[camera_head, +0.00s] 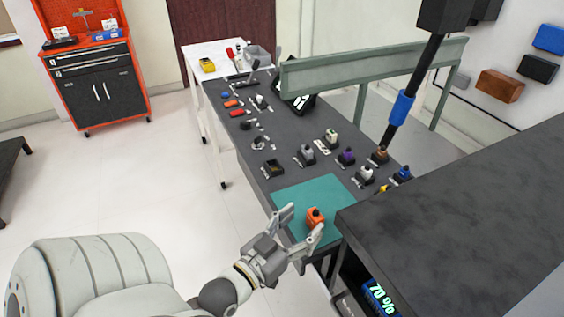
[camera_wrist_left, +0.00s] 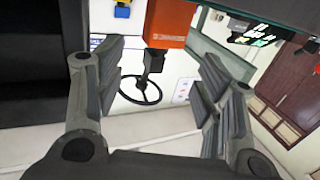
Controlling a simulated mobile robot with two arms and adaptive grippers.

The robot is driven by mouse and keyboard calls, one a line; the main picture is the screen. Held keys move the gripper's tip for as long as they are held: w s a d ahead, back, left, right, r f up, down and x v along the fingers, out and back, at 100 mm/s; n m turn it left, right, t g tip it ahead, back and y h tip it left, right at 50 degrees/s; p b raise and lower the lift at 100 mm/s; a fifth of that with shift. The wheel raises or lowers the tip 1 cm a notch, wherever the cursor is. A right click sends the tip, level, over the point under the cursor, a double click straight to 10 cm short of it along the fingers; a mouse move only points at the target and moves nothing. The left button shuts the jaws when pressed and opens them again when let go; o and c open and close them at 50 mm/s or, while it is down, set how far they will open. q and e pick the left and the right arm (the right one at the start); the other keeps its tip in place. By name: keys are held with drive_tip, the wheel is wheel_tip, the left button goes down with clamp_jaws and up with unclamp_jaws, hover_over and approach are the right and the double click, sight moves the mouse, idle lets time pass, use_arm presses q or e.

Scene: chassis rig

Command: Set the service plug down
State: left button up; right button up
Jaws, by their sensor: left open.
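The orange service plug (camera_head: 315,217), with a dark top, appears to stand on the teal mat (camera_head: 298,192) at the near end of the dark bench. My left gripper (camera_head: 303,224) is open at the mat's near edge, its fingers spread on either side of the near side of the plug. In the left wrist view, an orange block (camera_wrist_left: 168,24) shows between and beyond the spread fingers (camera_wrist_left: 160,68), with no finger seen pressing on it. My right gripper is not in view.
Several connectors and small parts stand along the dark bench (camera_head: 235,128) beyond the mat. A black counter (camera_head: 460,215) is close on the right. A green rail (camera_head: 375,66) runs behind the bench. A red tool cabinet (camera_head: 98,85) stands far left.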

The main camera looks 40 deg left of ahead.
use_arm(q)
drive_tip(key=s, duration=0.6)
drive_tip(key=shift+b, duration=0.3)
drive_tip(key=shift+s, duration=0.1)
